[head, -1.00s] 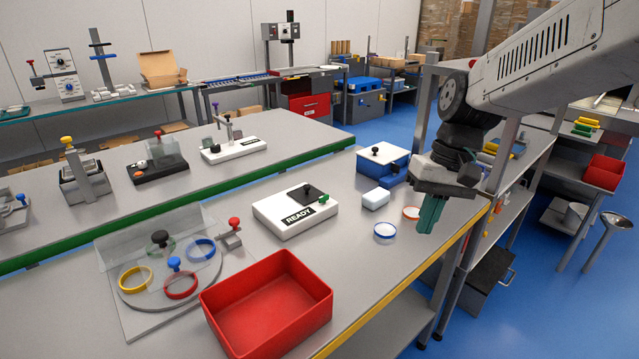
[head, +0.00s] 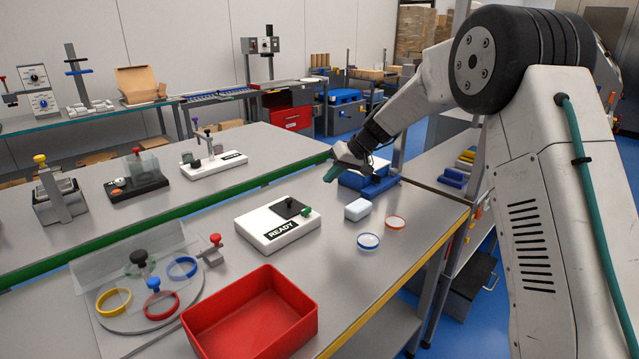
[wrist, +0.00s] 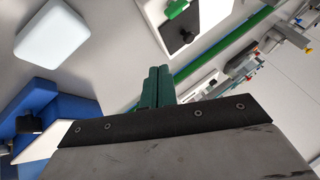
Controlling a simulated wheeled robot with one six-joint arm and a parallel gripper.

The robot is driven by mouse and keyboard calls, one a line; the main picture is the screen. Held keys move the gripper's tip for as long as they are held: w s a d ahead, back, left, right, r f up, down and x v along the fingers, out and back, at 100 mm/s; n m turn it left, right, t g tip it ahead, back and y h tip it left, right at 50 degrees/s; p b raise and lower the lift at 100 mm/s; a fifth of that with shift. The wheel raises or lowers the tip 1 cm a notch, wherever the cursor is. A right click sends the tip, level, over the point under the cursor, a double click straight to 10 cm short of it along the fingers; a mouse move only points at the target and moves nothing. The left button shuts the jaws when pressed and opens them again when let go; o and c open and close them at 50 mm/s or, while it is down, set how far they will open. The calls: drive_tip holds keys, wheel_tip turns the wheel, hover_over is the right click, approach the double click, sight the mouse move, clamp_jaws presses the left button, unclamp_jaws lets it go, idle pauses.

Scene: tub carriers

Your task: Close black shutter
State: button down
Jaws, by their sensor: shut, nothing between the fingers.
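The black shutter (head: 291,208) is a dark plate with a black knob on top of a white box (head: 266,232) marked READY. A green knob (head: 306,212) sits at the plate's right edge. The plate and green knob also show at the top of the wrist view, the black shutter (wrist: 181,30) beside the green knob (wrist: 176,9). My gripper (head: 329,174) is shut and empty, its green fingers above the table behind and to the right of the white box, apart from it. The closed fingers (wrist: 158,88) show in the wrist view.
A pale block (head: 357,209) and two rings, blue (head: 368,242) and orange (head: 395,223), lie right of the box. A blue box (head: 372,184) stands beneath my wrist. A red bin (head: 250,318) is in front. A round fixture with coloured rings (head: 150,300) is at left.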

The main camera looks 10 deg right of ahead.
sight(302, 207)
drive_tip(key=x, duration=0.9)
drive_tip(key=a, duration=0.2)
drive_tip(key=shift+s+a+r, duration=0.25)
drive_tip(key=shift+s+a, duration=0.05)
drive_tip(key=shift+s, duration=0.1)
drive_tip(key=shift+s+a, duration=0.1)
drive_tip(key=shift+a, duration=0.45)
drive_tip(key=shift+s+a, duration=0.1)
drive_tip(key=s+a, duration=0.3)
drive_tip(key=a, duration=0.2)
drive_tip(key=s+a, duration=0.2)
drive_tip(key=a, duration=0.1)
drive_tip(key=shift+s, duration=0.35)
drive_tip(key=shift+s, duration=0.1)
